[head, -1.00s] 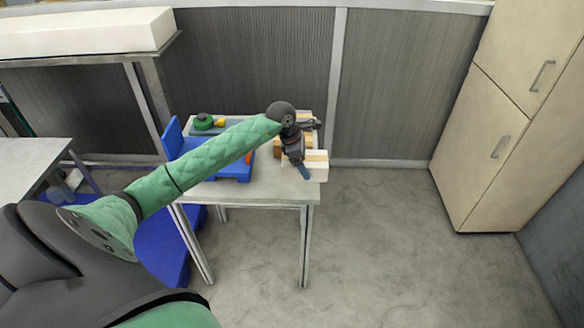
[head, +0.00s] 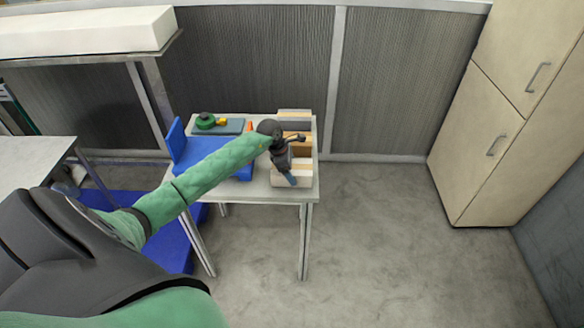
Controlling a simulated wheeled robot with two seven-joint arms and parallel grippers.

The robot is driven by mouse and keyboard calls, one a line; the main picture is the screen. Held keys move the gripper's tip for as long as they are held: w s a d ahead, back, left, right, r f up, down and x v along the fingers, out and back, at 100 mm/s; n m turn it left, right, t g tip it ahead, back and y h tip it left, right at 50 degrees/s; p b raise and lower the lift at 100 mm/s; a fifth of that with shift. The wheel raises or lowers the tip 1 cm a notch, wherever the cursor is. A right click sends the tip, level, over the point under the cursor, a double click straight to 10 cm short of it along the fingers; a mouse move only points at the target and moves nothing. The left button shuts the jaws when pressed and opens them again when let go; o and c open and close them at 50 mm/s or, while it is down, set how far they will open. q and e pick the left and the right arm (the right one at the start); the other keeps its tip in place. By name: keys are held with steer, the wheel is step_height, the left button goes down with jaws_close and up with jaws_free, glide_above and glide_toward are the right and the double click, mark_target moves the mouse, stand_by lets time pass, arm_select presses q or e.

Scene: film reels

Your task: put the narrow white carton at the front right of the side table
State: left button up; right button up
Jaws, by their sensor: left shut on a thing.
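The narrow white carton (head: 304,177), white with a tan band, is at the front right of the side table (head: 240,190). My left gripper (head: 291,178) reaches over it from behind and is shut on it, with a blue-tipped finger against its front. The carton looks level and at or very near the tabletop; I cannot tell whether it touches. The gripper hides part of its middle. My right gripper is out of view.
More boxes with tan and white parts (head: 295,114) stand behind the carton along the table's right side. A blue stand (head: 178,143) and a grey tray with a green reel (head: 205,121) are on the left and back. A tall beige cabinet (head: 475,130) stands at the right.

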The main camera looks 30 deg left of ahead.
arm_select(q)
steer(key=shift+f, duration=0.1)
stand_by(0.4)
steer(key=o, duration=1.1)
steer(key=shift+o, duration=0.2)
